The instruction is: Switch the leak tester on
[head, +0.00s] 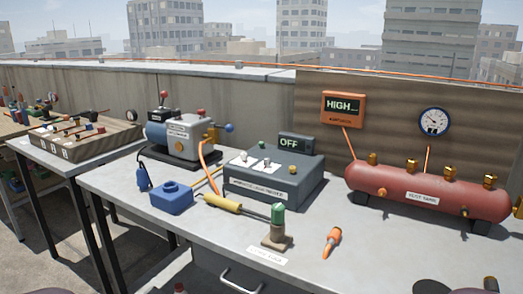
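The leak tester (262,188) is a dark grey box with a label on its front, standing on the middle of the grey table. Its small display (294,144) at the back reads OFF. Small switches or knobs (266,163) on pale plates sit on its top; their exact positions are too small to tell. A yellow-handled probe (222,203) lies in front of the tester, its tip near a green-topped vial (278,215) on a brown base. Neither gripper can be made out in the head view.
A red tank (425,195) with brass valves stands right of the tester, below an orange HIGH display (343,109) and a round gauge (433,122). A pump (185,136) and a blue box (171,197) are to the left. An orange-handled tool (332,241) lies front right.

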